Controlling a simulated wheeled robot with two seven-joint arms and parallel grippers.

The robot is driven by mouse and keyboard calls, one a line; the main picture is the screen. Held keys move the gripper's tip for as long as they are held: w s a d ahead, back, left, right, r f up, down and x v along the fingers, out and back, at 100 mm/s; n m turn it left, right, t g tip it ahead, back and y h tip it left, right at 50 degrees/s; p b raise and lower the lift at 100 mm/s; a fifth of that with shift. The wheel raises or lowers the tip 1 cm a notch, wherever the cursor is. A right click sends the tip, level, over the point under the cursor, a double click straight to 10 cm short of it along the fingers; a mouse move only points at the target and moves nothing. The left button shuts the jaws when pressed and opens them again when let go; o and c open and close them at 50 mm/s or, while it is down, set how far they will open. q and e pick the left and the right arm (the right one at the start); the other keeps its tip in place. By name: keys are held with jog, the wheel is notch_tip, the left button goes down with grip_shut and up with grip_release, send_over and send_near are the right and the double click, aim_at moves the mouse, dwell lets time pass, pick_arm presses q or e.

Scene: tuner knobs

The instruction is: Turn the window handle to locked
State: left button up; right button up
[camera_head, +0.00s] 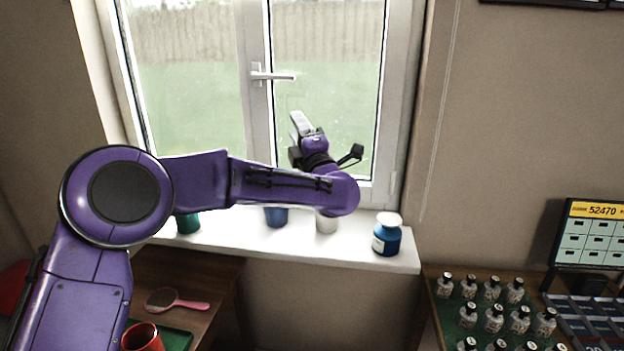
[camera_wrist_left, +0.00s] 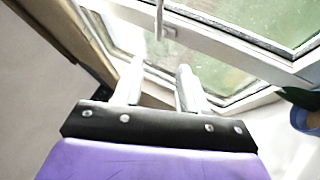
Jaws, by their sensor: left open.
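The window handle (camera_head: 273,76) is a grey-white lever on the frame between the two panes. In the head view it lies level, its free end pointing right. Part of it shows at the top of the left wrist view (camera_wrist_left: 159,18), beyond the fingertips. My left gripper (camera_head: 299,122) is below and slightly right of the handle's free end, apart from it in the picture. In the left wrist view its two fingers (camera_wrist_left: 160,68) are spread with nothing between them. My right gripper is in neither view.
The white windowsill (camera_head: 345,250) holds a blue jar with a white lid (camera_head: 387,236) and several cups, partly behind my left arm. A table with small bottles (camera_head: 494,318) stands at lower right. A pink hand mirror (camera_head: 178,301) and red cup (camera_head: 142,337) are at lower left.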

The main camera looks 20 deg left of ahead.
pick_arm(q)
jog(key=d+f+m+t+h, duration=0.2)
jog(key=f+m+h, duration=0.3)
jog(key=f, duration=0.6)
jog(key=shift+w+d+f+m+t+h, duration=0.25)
jog(key=shift+d+m, duration=0.35)
jog(key=shift+m, duration=0.6)
jog(key=shift+w, duration=0.1)
jog(key=shift+c, duration=0.2)
